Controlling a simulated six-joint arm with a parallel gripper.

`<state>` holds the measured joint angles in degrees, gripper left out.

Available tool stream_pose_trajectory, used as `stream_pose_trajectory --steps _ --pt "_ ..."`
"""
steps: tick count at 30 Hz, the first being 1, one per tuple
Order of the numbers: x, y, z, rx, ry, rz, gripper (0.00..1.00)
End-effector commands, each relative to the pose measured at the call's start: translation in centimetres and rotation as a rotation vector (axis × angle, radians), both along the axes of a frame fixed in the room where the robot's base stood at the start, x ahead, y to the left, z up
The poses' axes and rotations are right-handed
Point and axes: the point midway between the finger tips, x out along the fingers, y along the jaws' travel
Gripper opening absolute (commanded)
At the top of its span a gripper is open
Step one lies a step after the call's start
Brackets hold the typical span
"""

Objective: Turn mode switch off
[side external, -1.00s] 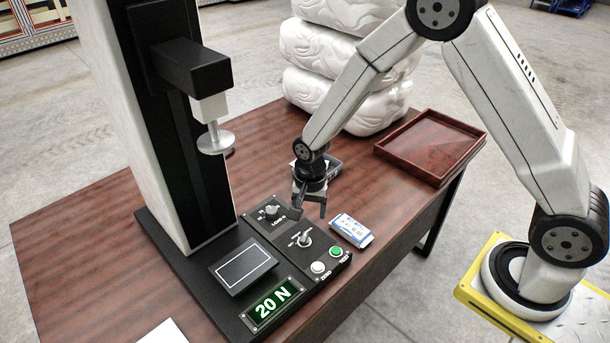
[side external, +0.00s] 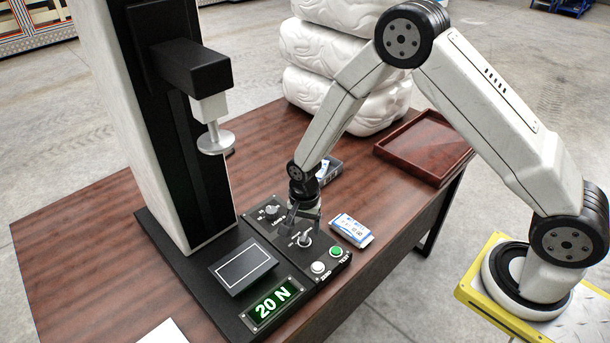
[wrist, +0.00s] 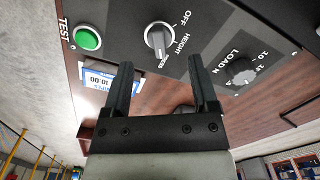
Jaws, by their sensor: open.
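The mode switch (side external: 304,239) is a grey knob on the black control panel. In the wrist view, the mode switch (wrist: 158,37) has OFF, HEIGHT and a third, hard-to-read label around its right side. The white mark on its grip looks turned away from OFF, towards that third label. My gripper (side external: 304,217) is over the panel, close to the switch on its far side. In the wrist view, my gripper (wrist: 161,64) is open and empty, with its two fingers apart and the knob beyond the gap between their tips. Contact with the knob cannot be seen.
The load knob (side external: 271,210) sits beside the switch, the green TEST button (side external: 337,251) and white ZERO button (side external: 318,267) nearer. A display (side external: 273,304) reads 20 N. A blue-white box (side external: 352,230) lies right of the panel. A dark open tray (side external: 378,147) stands behind.

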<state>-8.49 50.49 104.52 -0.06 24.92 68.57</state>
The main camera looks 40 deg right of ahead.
Motion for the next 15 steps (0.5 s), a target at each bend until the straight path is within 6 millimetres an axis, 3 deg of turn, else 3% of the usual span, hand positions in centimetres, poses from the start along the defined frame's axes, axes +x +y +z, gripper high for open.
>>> stream_pose_trajectory --steps 6,15 --pt "0.0 0.0 -2.4 -0.001 0.002 0.000 0.76" --pt "0.0 0.0 -3.9 -0.001 0.000 0.000 0.76"
